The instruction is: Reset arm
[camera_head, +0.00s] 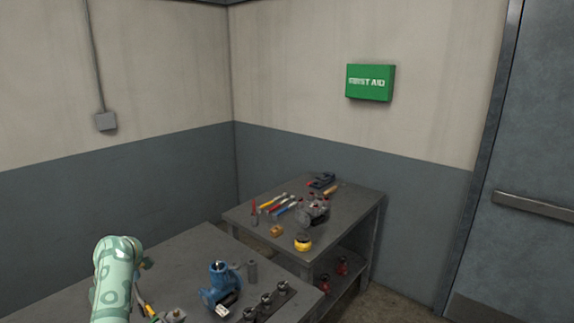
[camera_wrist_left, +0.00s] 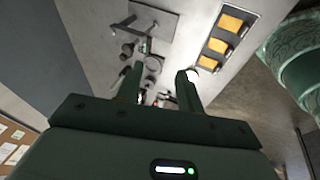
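My green left arm (camera_head: 115,280) stands at the lower left of the head view, in front of the near workbench. Its gripper cannot be made out there. In the left wrist view my left gripper (camera_wrist_left: 160,82) has its two dark fingers spread apart. I see nothing held between them, only bench items farther off. My right gripper is in neither view.
The near grey workbench (camera_head: 185,248) carries a blue machine part (camera_head: 219,284) and a dark fixture (camera_head: 267,300). A second bench (camera_head: 355,203) holds tools and a yellow tape measure (camera_head: 303,243). A green first aid box (camera_head: 370,82) hangs above; a door (camera_head: 535,150) is at right.

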